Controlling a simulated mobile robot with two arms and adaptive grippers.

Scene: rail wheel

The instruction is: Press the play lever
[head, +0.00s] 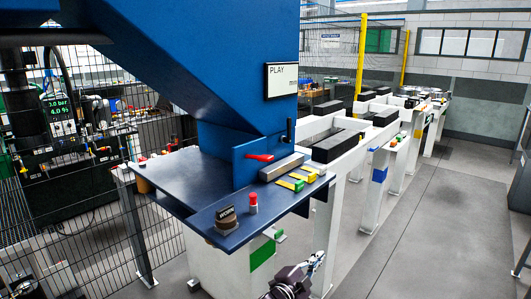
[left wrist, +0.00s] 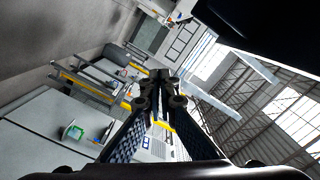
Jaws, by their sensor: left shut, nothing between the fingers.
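A blue machine housing (head: 205,50) carries a white sign reading PLAY (head: 282,80). Below the sign, a small black lever (head: 290,130) stands upright on the housing's right side. A red lever (head: 260,157) sticks out sideways lower on the front face. The frames do not settle which of the two is the play lever. My right gripper is not in view.
The blue table top (head: 185,185) holds a red-capped post (head: 253,203), a labelled dark knob (head: 226,215), yellow-green blocks (head: 292,183) and a grey bar (head: 281,167). A wire fence (head: 80,225) stands left. White rail frames (head: 345,150) run back right. Grey floor (head: 430,230) is clear at right.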

